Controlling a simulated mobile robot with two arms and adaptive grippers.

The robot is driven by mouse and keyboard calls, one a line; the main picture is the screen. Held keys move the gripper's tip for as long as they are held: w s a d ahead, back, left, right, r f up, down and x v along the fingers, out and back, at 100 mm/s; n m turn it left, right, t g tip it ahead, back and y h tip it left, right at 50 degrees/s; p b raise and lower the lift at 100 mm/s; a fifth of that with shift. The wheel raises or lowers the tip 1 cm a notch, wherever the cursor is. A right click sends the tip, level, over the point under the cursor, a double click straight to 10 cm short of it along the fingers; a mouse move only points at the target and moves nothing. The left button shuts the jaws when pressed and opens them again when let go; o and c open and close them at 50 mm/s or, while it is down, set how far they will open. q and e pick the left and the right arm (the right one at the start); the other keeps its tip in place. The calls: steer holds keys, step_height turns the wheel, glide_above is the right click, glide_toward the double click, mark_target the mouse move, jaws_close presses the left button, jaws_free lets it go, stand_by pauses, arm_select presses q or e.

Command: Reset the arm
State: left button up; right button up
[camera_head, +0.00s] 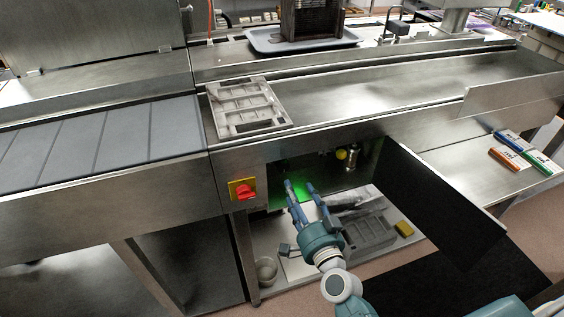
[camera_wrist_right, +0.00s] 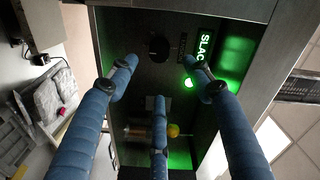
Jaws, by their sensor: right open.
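My right gripper (camera_head: 300,190) reaches into the open compartment under the steel line, its blue fingers spread and nothing between them. In the right wrist view the right gripper (camera_wrist_right: 158,82) shows three blue padded fingers, open and empty, before a dark panel. That panel carries a green-lit sign (camera_wrist_right: 204,45) reading "SLAC", its end cut off or hidden. A bright green light (camera_wrist_right: 188,82) sits close to the right fingertip; I cannot tell whether they touch. A yellow knob (camera_wrist_right: 173,130) lies behind the fingers and also shows in the head view (camera_head: 341,155). My left gripper is not in view.
A black door (camera_head: 440,205) hangs open right of my right arm. A red switch on a yellow plate (camera_head: 243,190) is on the steel front to its left. A grey mould tray (camera_head: 246,107) lies on the line above.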

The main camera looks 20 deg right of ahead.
steer(key=s+a+f+n+g, duration=0.1)
steer(key=s+f+n+g, duration=0.3)
steer(key=f, duration=0.7)
steer(key=s+a+f+n+g+y, duration=0.1)
steer(key=s+f, duration=0.5)
steer(key=f, duration=0.5)
steer(key=s+a+f+n+g, duration=0.1)
steer(key=s+f+n+g, duration=0.3)
steer(key=f, duration=0.7)
steer(key=s+d+f+n+g, duration=0.1)
steer(key=s+d+f+g, duration=0.1)
steer(key=s+f, duration=0.4)
steer(key=s+d+f+n+g+h, duration=0.1)
steer(key=s+f, duration=0.6)
steer(key=s, duration=1)
steer(key=s+d+f+n+g, duration=0.2)
steer(key=s+f, duration=0.4)
steer(key=s, duration=0.5)
steer(key=d+g, duration=0.1)
steer(key=g, duration=0.1)
steer(key=shift+s+d+f+g, duration=0.2)
steer(key=shift+s+g, duration=0.1)
steer(key=shift+g, duration=0.1)
